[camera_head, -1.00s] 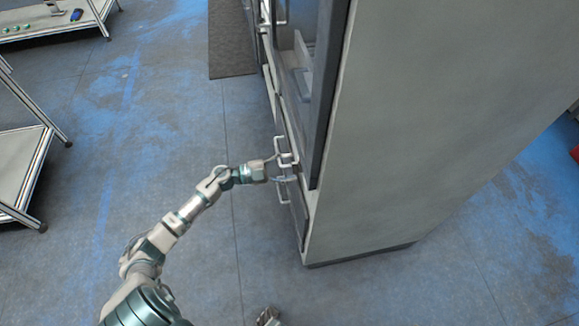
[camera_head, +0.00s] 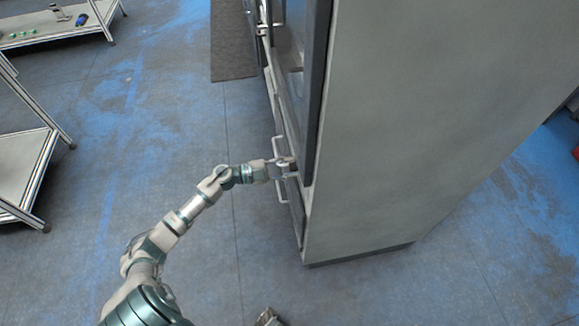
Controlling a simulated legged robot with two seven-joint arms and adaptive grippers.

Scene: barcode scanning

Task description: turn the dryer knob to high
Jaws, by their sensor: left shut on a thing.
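A tall grey cabinet (camera_head: 430,120), which seems to be the dryer, stands at the centre right. Its dark-framed front faces left and is seen at a steep angle. My left gripper (camera_head: 283,168) reaches it from the left at mid height. No knob marks or setting can be read.
Metal-framed tables (camera_head: 22,170) stand at the left. A dark mat (camera_head: 232,45) lies beyond the cabinet front. The floor between is clear.

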